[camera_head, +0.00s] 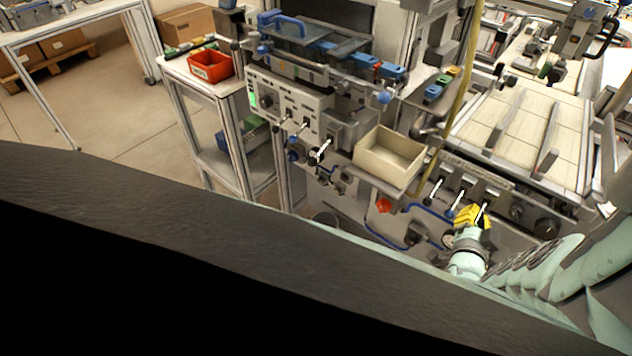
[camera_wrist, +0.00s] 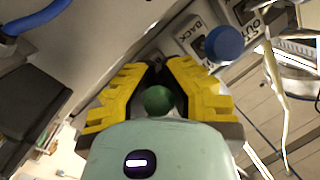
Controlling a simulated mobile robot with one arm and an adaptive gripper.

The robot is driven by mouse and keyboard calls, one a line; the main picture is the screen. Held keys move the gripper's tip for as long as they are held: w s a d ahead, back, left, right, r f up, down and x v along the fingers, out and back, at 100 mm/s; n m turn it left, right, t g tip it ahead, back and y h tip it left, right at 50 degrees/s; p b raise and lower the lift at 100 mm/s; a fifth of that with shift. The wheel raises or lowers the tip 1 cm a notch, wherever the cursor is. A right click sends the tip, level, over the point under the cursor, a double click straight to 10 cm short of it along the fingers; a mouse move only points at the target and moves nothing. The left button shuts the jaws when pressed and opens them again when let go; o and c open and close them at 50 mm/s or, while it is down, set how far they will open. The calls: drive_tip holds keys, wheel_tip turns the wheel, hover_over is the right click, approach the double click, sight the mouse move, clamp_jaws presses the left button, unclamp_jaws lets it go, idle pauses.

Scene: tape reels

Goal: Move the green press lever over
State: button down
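The green ball knob of the press lever (camera_wrist: 158,100) shows in the wrist view, between the two yellow fingers of my gripper (camera_wrist: 160,72). The fingers are drawn close on both sides of the knob and look shut on it. The lever's rod and pivot are mostly hidden behind the fingers. The green knob cannot be made out there.
A blue knob (camera_wrist: 224,43) is close to my right finger in the wrist view. A cream bin (camera_head: 390,157) and a red knob (camera_head: 384,205) are further left.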

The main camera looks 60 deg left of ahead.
sight(481, 209)
drive_tip(key=shift+r+g+p, duration=0.5)
drive_tip(key=shift+r+p, duration=0.1)
drive_tip(key=shift+p, duration=0.45)
drive_tip(key=r+g+h+p, duration=0.1)
drive_tip(key=g+p, duration=0.1)
drive_tip(key=p, duration=0.1)
drive_tip(key=shift+m+p, duration=0.3)
drive_tip(key=shift+p, duration=0.05)
drive_tip(key=g+p, duration=0.1)
drive_tip(key=g+h+p, duration=0.1)
drive_tip(key=p, duration=0.1)
drive_tip(key=shift+r, duration=0.4)
drive_tip(key=shift+r+m+g+h+p, duration=0.1)
drive_tip(key=shift+m+g+h+p, duration=0.2)
drive_tip(key=shift+g+p, duration=0.35)
drive_tip(key=shift+s+g, duration=0.1)
drive_tip(key=shift+g, duration=0.15)
drive_tip(key=c, duration=1.1)
unclamp_jaws()
